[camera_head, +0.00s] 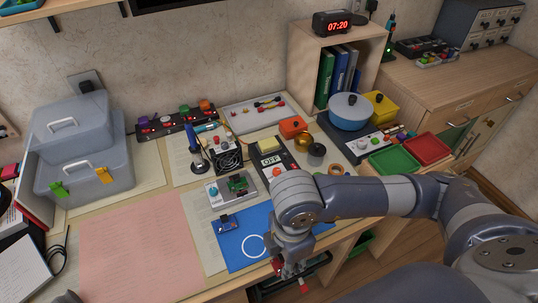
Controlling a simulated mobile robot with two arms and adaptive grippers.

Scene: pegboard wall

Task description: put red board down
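My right gripper (290,268) points down at the table's front edge, just below the blue mat (285,222). A small red piece, which looks like the red board (303,285), shows at its fingertips; the fingers appear shut on it, and most of it is hidden. The blue mat carries a white ring outline (254,246), left of the gripper, and a small blue board (225,223) at its upper left. A green board (237,184) sits on a grey device behind the mat.
A pink sheet (140,248) covers the front left. Grey bins (85,165) stand at the back left. A soldering iron stand, fan, and boxes crowd the middle. Green (394,160) and red (428,148) trays and a blue pot (350,112) are to the right.

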